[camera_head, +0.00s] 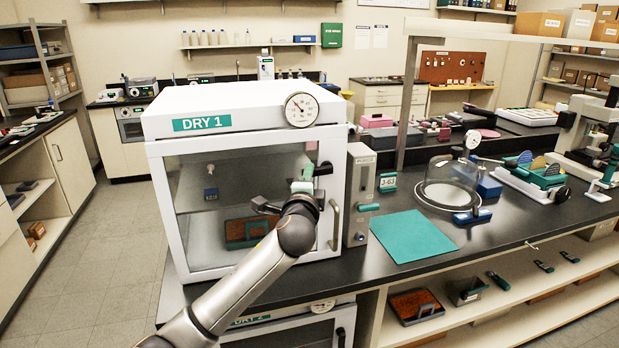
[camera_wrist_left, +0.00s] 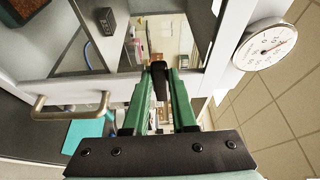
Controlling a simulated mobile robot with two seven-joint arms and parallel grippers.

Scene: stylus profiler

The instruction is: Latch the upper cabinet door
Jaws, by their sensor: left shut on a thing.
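The upper cabinet, labelled DRY 1 (camera_head: 201,123), is a white box with a glass door (camera_head: 240,200) on its front. The door looks closed or nearly so; I cannot tell if a small gap is left. A black latch handle (camera_head: 323,168) is at the door's right edge, above a metal pull handle (camera_head: 336,226) that also shows in the left wrist view (camera_wrist_left: 70,108). My left gripper (camera_head: 303,186) is at the latch. In the left wrist view its green fingers (camera_wrist_left: 160,100) are shut around the black latch handle (camera_wrist_left: 159,78). My right gripper is not in view.
A round dial gauge (camera_head: 301,110) sits at the cabinet's upper right corner. A grey control box (camera_head: 358,195) stands close to the cabinet's right side. A teal mat (camera_head: 413,236) and a glass bell jar (camera_head: 449,182) are on the bench. A lower cabinet, DRY 2 (camera_head: 285,325), is below.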

